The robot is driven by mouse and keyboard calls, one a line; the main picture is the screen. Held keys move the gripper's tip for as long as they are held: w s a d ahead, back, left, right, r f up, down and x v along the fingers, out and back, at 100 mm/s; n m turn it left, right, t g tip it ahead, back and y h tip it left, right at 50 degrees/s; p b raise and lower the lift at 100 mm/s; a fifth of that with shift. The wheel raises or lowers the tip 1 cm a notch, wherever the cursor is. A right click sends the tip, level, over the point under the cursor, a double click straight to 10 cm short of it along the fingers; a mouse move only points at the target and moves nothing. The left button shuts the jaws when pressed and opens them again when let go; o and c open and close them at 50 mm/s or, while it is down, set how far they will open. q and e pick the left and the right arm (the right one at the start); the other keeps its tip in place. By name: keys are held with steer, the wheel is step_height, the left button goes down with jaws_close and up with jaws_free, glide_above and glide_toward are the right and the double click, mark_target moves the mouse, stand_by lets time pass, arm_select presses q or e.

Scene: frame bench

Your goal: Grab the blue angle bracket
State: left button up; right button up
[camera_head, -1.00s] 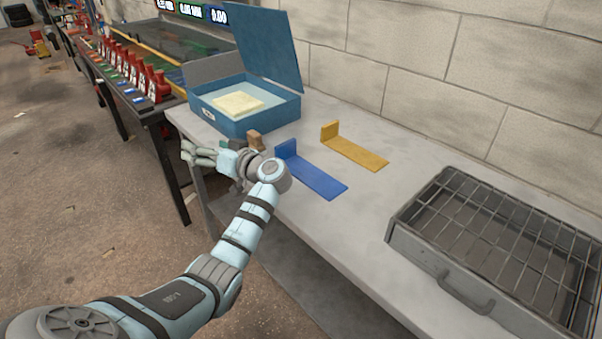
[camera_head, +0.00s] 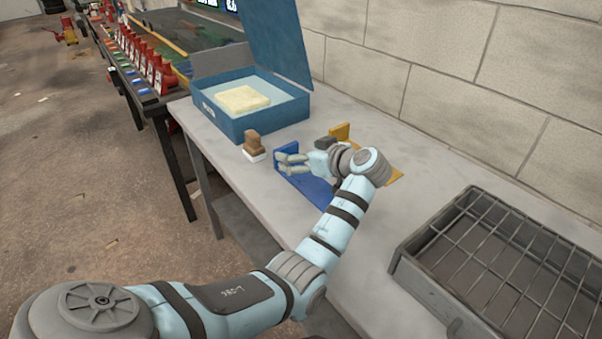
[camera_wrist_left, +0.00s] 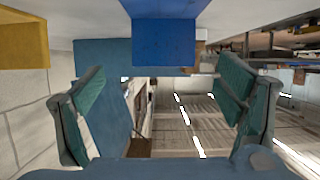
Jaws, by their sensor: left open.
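The blue angle bracket (camera_head: 312,191) lies on the bench, its short leg upright at the far end. My left gripper (camera_head: 290,163) is over it, fingers open near the upright leg, with the arm hiding part of the flat leg. In the left wrist view the blue bracket (camera_wrist_left: 163,40) shows at top centre, between the open fingers of my left gripper (camera_wrist_left: 163,72) across the picture. The fingers hold nothing. Contact with the bracket cannot be told. My right gripper is not in view.
A yellow angle bracket (camera_head: 340,132) stands just behind, partly hidden by my wrist; it also shows in the left wrist view (camera_wrist_left: 22,42). An open blue box (camera_head: 240,127) and a brown-handled stamp-like object (camera_head: 253,143) are farther left. A grey grill tray (camera_head: 425,276) is at right.

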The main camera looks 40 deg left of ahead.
mark_target(288, 150)
arm_select(q)
steer(key=x, duration=0.3)
steer(key=b+x, duration=0.1)
steer(key=x, duration=0.2)
steer(key=shift+s+a, duration=0.1)
steer(key=shift+s, duration=0.1)
steer(key=c, duration=1.5)
steer(key=shift+r, duration=0.1)
steer(key=shift+c, duration=0.2)
